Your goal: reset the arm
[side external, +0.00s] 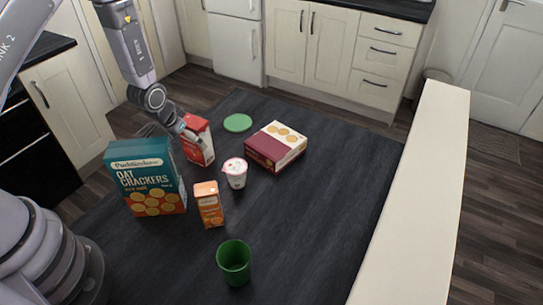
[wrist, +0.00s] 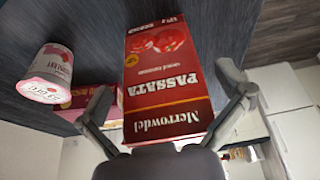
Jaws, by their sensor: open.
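My gripper (side external: 178,128) is close beside the red passata carton (side external: 201,146) on the dark table. In the wrist view my gripper (wrist: 170,88) has its fingers spread apart, one on each side of the picture of the passata carton (wrist: 165,65). The carton's label reads upside down there. It stands upright on the table in the side view, partly hidden by my gripper. I cannot tell whether a finger touches it.
Nearby stand a teal cracker box (side external: 146,178), a yogurt cup (side external: 235,172), an orange carton (side external: 209,204), a maroon and cream box (side external: 276,146) and a green cup (side external: 234,262). A green disc (side external: 238,122) lies flat behind. The table's right side (side external: 335,200) is clear.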

